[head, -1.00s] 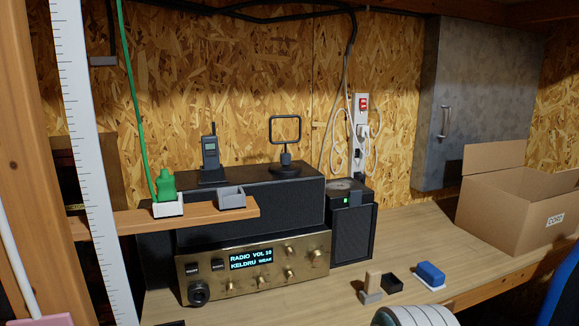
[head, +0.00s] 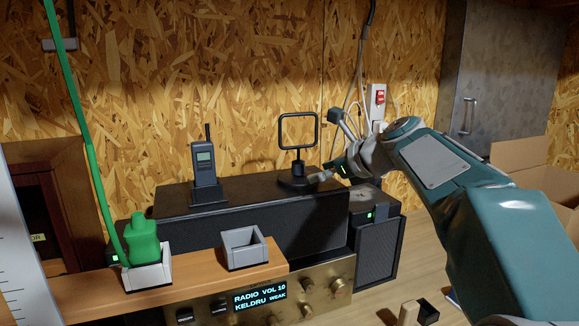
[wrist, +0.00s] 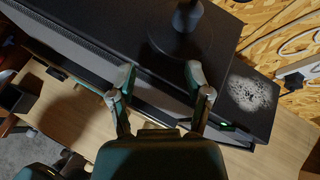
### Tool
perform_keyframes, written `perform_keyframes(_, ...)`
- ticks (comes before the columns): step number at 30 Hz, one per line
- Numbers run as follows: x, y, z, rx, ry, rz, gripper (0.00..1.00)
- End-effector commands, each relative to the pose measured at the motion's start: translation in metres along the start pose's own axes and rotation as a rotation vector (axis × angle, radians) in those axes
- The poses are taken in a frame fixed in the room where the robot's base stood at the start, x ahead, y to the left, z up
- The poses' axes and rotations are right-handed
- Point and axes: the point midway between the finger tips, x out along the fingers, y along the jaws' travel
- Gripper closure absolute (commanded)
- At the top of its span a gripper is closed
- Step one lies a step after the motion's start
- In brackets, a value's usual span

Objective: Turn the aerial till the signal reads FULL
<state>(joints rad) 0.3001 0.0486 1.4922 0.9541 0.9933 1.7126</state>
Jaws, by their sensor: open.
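The aerial (head: 298,130) is a black square loop on a short stem with a round base. It stands upright on the long black box (head: 250,225). My gripper (head: 333,165) is open and empty, just right of the aerial's base in the head view. In the wrist view, my gripper's two fingers (wrist: 159,75) point towards the aerial's round base (wrist: 182,38), which lies just beyond the tips. The loop is out of the wrist view.
A handheld radio (head: 204,165) stands in its dock on the box, left of the aerial. A small dark speaker (head: 377,250) stands right. A power strip (head: 377,100) with cables hangs behind my gripper.

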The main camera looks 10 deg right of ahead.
Motion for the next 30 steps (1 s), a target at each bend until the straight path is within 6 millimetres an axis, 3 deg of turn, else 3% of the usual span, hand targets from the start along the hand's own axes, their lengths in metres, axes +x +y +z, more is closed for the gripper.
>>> perform_keyframes(4, 0.004, -0.028, 0.011, 0.181, -0.068, -0.009, 0.36)
perform_keyframes(11, 0.013, -0.037, 0.016, 0.257, -0.096, -0.006, 0.36)
perform_keyframes(24, 0.088, -0.037, 0.022, 0.251, -0.094, -0.005, 0.36)
perform_keyframes(30, 0.109, -0.038, 0.025, 0.252, -0.095, -0.007, 0.36)
